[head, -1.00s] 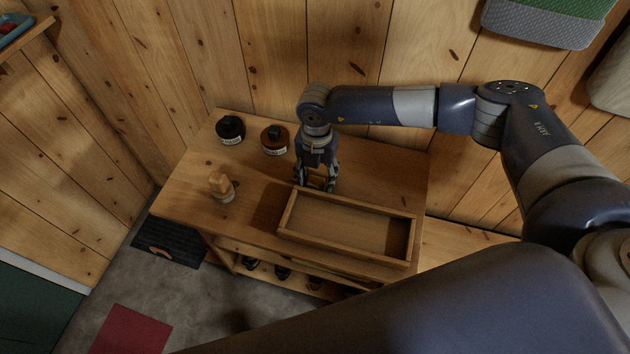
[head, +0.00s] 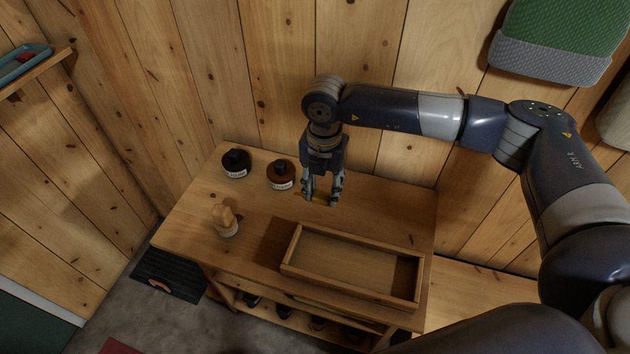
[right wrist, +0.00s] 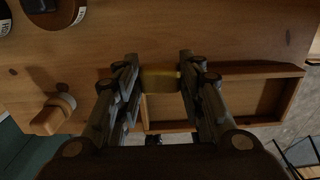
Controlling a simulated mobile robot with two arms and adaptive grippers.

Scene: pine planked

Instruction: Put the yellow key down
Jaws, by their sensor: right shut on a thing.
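In the right wrist view the key (right wrist: 161,80) is a flat yellow piece spanning the gap between the fingertips. I cannot tell whether it touches the bench top. My left gripper is not in view.
The shallow wooden tray (head: 290,269) stands at the bench's front right and looks empty. The bench top (head: 385,205) is clear right of the gripper.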

